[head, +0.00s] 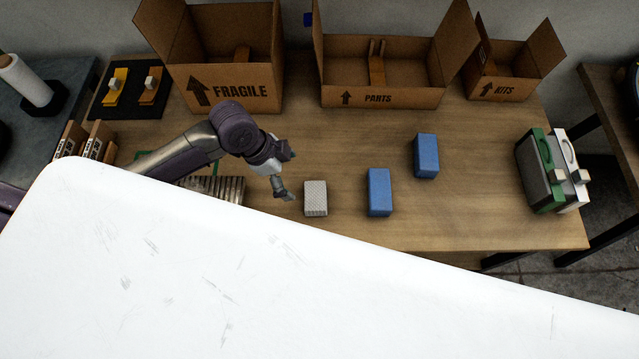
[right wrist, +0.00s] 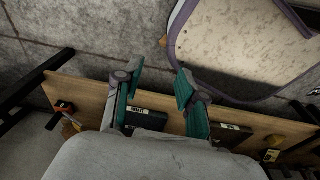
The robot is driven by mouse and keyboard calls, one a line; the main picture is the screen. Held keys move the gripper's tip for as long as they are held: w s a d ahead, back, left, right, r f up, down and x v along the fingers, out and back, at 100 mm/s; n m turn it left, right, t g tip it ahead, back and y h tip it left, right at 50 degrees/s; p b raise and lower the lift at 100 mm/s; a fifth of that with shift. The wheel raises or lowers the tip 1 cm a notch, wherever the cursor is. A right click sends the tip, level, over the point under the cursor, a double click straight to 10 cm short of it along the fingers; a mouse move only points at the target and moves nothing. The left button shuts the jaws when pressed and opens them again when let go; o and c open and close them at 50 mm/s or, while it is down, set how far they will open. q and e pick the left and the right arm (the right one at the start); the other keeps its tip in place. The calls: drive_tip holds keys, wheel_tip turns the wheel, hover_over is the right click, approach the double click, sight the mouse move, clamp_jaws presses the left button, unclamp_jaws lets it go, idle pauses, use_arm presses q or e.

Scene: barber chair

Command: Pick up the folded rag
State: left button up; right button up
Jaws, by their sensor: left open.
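A light grey, finely patterned folded block, which looks like the folded rag (head: 316,198), lies flat on the wooden table in the head view. My left gripper (head: 289,176) is open, just left of the rag and apart from it, with nothing between its fingers. Two blue blocks (head: 379,192) (head: 426,156) lie to the right of the rag. My right gripper (right wrist: 158,76) shows in the right wrist view with its teal fingers spread and nothing held between them. The rag does not show in that view.
Open cardboard boxes marked FRAGILE (head: 236,100), PARTS (head: 385,97) and KITS (head: 503,91) stand along the back. Green and white cases (head: 549,185) stand at the right end. The table (head: 480,190) is bare between the blue blocks and cases. A white surface hides the lower view.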

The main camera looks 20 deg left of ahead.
sight(314, 196)
use_arm(q)
drive_tip(key=x, duration=0.7)
drive_tip(key=shift+s+d, duration=0.2)
drive_tip(key=shift+s, duration=0.1)
drive_tip(key=shift+w+f, duration=0.1)
drive_tip(key=shift+f, duration=0.05)
drive_tip(key=x, duration=0.2)
drive_tip(key=p+x, duration=0.1)
drive_tip(key=x, duration=0.1)
drive_tip(key=shift+w+d+p, duration=0.15)
drive_tip(key=shift+d+p, duration=0.15)
drive_tip(key=shift+d, duration=0.1)
drive_tip(key=shift+w+d+f, duration=0.1)
drive_tip(key=shift+d+f, duration=0.1)
drive_tip(key=shift+f, duration=0.2)
drive_tip(key=c, duration=0.7)
use_arm(e)
drive_tip(key=s, duration=0.1)
drive_tip(key=s+r, duration=0.1)
drive_tip(key=s, duration=0.1)
drive_tip(key=shift+a+r, duration=0.1)
drive_tip(key=shift+r, duration=0.15)
